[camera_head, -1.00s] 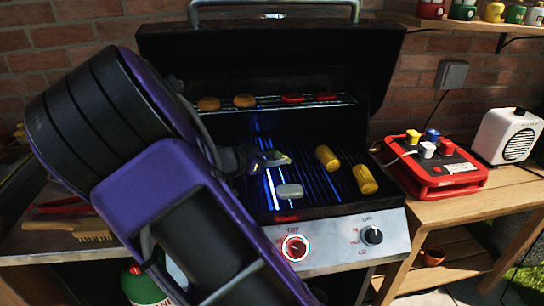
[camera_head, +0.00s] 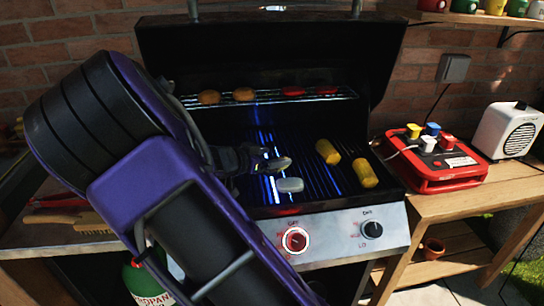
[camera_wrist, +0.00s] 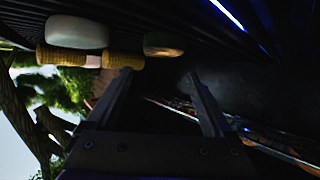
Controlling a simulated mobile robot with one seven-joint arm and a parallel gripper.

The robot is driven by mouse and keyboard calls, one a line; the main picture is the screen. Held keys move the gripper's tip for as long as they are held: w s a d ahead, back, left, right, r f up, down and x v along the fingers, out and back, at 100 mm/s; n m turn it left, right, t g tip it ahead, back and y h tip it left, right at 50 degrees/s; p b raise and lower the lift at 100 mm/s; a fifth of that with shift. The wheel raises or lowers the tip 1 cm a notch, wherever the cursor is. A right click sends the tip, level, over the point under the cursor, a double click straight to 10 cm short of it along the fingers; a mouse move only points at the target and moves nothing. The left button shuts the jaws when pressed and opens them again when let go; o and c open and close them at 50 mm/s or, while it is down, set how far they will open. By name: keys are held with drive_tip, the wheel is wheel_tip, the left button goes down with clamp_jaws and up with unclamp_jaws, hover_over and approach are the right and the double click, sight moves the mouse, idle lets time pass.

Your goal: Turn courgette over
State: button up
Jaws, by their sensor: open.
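The courgette piece (camera_head: 278,164) lies on the main grill grate (camera_head: 318,190), just behind a pale grey-white block (camera_head: 290,185). It looks dull in the head view. In the wrist view the courgette (camera_wrist: 163,44) shows as a dark greenish, flattish oval ahead of the fingertips. My gripper (camera_head: 257,158) is just left of it, low over the grate. In the wrist view my gripper (camera_wrist: 162,82) has its two fingers spread, with nothing between them. My arm hides the left part of the grill.
Two corn cobs (camera_head: 327,152) (camera_head: 364,173) lie right of the courgette. An upper rack (camera_head: 265,98) holds two brownish rounds and red pieces. The open lid (camera_head: 270,50) stands behind. A red box (camera_head: 434,165) sits on the right side table.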

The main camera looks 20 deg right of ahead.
drive_tip(key=shift+a, duration=0.1)
drive_tip(key=p+v, duration=0.1)
drive_tip(key=v, duration=1.6)
drive_tip(key=shift+p, duration=0.3)
drive_tip(key=shift+s+a, duration=0.1)
drive_tip(key=shift+s, duration=0.05)
